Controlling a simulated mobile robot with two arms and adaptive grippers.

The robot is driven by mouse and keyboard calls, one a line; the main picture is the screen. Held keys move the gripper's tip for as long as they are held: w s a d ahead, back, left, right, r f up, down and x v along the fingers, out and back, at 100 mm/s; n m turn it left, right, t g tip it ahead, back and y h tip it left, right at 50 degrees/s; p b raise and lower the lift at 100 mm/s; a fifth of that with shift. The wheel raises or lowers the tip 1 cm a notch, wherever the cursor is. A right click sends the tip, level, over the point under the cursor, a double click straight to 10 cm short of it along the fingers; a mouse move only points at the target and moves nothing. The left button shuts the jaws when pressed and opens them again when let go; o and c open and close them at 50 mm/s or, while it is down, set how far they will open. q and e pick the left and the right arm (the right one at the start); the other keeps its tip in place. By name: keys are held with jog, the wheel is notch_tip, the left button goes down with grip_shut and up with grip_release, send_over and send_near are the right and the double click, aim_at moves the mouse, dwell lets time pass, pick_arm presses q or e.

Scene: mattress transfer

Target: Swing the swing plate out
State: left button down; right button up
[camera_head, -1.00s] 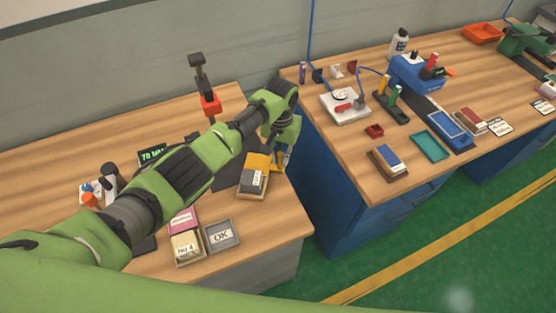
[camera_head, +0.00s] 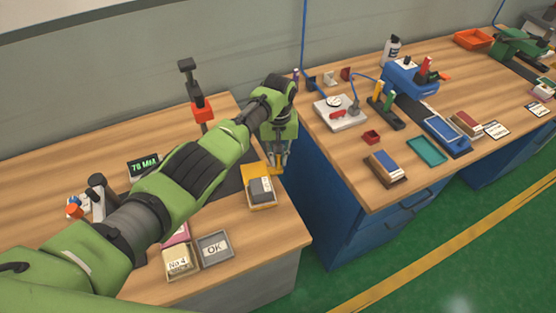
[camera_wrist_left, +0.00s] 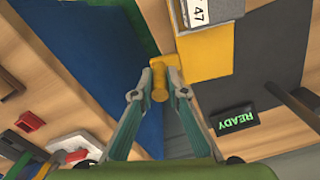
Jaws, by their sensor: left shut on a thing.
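My left gripper (camera_head: 278,167) is beside the plate at the bench edge. In the left wrist view its fingers (camera_wrist_left: 156,93) are shut on a yellow handle (camera_wrist_left: 158,76) next to the plate. The handle's join to the plate is partly hidden. My right gripper is not in view.
A red-and-black post (camera_head: 201,105) stands behind my left arm. An "OK" tray (camera_head: 213,248) and a "No 4" box (camera_head: 178,260) are at the front. A gap separates this bench from the blue-sided bench (camera_head: 350,225), which holds several tools and trays.

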pick_arm(q)
jog(key=shift+w+r, duration=0.2)
dwell(0.3)
jog(key=c, duration=2)
grip_release()
jog(key=shift+f, duration=0.15)
notch_tip(320, 180, up, 12)
jog(key=shift+r, duration=0.1)
